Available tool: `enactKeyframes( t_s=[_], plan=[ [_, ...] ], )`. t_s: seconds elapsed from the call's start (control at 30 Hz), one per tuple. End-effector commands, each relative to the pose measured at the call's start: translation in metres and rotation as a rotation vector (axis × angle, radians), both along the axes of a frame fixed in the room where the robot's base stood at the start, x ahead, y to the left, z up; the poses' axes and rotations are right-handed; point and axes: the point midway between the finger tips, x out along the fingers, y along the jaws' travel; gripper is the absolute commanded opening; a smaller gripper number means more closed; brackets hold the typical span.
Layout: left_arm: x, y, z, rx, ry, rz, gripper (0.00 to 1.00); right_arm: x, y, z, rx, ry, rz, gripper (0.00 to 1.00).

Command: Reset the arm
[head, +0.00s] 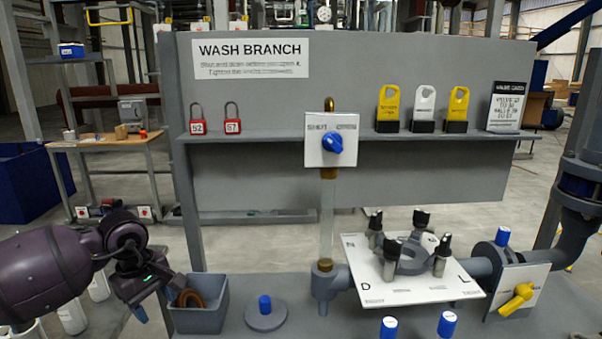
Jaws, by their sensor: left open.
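My left arm comes in from the left. Its gripper (153,299) is open beside the left wall of a grey bin (205,318), with its fingers pointing down. A brown ring (190,299) shows in the bin close to the gripper; I cannot tell whether they touch. My right gripper is not in view.
On the grey bench stand a grey disc with a blue knob (265,313), a white plate (408,272) with several black-topped clamps, a yellow valve handle (517,299) and blue-capped posts (447,323). A blue valve knob (332,144), red padlocks (232,122) and tags (389,105) are behind.

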Motion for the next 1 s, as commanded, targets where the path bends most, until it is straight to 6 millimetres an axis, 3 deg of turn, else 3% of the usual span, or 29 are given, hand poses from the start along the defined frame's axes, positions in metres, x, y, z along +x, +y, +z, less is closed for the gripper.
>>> enactKeyframes(
  t_s=[0.17, 0.37, 0.5, 0.6, 0.8, 0.87, 1.0],
  plan=[
    [0.007, -0.04, 0.011, -0.26, -0.013, 0.183, 0.56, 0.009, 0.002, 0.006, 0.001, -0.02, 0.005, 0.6],
    [0.015, -0.106, 0.059, -0.703, 0.069, 0.435, 0.56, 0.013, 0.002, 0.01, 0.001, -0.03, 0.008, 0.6],
    [0.014, -0.148, 0.091, -1.053, 0.26, 0.65, 0.56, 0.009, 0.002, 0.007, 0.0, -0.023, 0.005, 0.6],
    [0.013, -0.166, 0.111, -1.29, 0.458, 0.824, 0.56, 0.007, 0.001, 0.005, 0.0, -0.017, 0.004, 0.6],
    [0.02, -0.167, 0.125, -1.703, 0.984, 1.238, 0.56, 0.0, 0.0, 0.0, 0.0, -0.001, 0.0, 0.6],
    [0.023, -0.158, 0.118, -1.807, 1.172, 1.383, 0.56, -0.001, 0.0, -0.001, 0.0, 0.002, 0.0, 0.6],
    [0.027, -0.129, 0.084, -1.978, 1.599, 1.704, 0.56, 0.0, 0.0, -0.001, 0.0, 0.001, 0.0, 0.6]
  ],
)
